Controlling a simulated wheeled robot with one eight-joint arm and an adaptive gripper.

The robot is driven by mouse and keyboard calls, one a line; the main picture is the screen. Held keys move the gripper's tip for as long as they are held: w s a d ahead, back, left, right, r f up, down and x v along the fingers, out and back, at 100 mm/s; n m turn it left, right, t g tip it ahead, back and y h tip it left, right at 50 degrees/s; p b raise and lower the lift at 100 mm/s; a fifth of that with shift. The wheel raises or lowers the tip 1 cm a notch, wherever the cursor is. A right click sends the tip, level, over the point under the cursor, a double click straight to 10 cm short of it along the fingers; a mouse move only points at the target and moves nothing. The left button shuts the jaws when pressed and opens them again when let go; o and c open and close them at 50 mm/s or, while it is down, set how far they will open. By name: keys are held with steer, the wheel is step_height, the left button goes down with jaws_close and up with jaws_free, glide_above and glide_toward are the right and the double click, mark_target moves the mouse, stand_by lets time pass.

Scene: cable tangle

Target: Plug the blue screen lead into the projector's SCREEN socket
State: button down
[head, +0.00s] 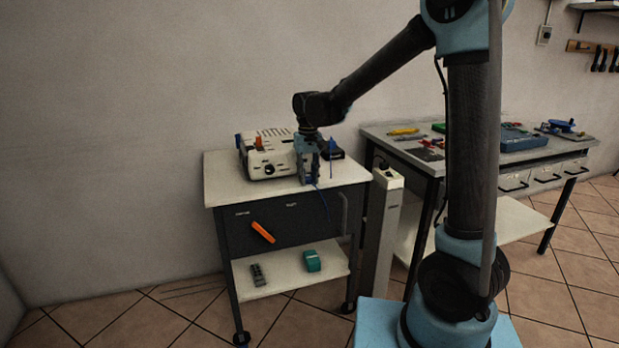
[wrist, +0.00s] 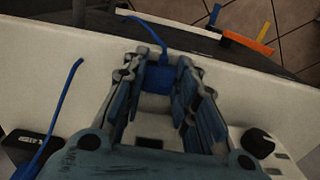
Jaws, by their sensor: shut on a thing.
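The white projector (head: 262,163) stands on the left cart's top. Its white casing and a black round part also show at the lower right in the wrist view (wrist: 262,148). My gripper (head: 309,178) is just right of the projector, pointing down over the cart top. In the wrist view my gripper (wrist: 159,72) is shut on a blue plug (wrist: 158,79). A blue lead (wrist: 146,27) runs from the plug over the cart's edge and hangs down its front in the head view (head: 324,205). The SCREEN socket and its label cannot be made out.
A dark box (wrist: 32,146) lies left of my gripper in the wrist view, with another blue cable (wrist: 62,112) there. An orange item (head: 262,232) is at the cart's drawer front. A grey pillar (head: 380,225) stands between the cart and a cluttered bench (head: 400,140).

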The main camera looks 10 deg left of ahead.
mark_target(307, 177)
steer(key=shift+w+a, duration=0.45)
steer(key=shift+w, duration=0.25)
stand_by(0.9)
steer(key=c, duration=1.2)
jaws_free()
step_height(307, 177, up, 11)
steer(key=s+d+r+m, duration=0.1)
steer(key=s+d+m, duration=0.15)
steer(key=d, duration=1.25)
steer(key=s+d+f+m, duration=0.1)
steer(key=s+d+f, duration=0.2)
steer(key=s+d, duration=0.3)
steer(key=s+d+f+m+t, duration=0.1)
steer(key=s+d+f, duration=0.2)
steer(key=d, duration=1)
steer(key=s, duration=0.3)
steer(key=shift+s+d+f+t, duration=0.15)
steer(key=shift+d+f+t, duration=0.15)
steer(key=shift+f, duration=0.1)
steer(key=s+d+f, duration=0.2)
steer(key=s+f, duration=0.1)
steer(key=s+d+f+m, duration=0.1)
steer(key=s+d+f, duration=0.2)
steer(key=s+d+f+m, duration=0.1)
steer(key=s+d+f, duration=0.2)
steer(key=f, duration=0.1)
steer(key=shift+s+d+t, duration=0.15)
steer(key=shift+s+t, duration=0.15)
steer(key=c, duration=0.4)
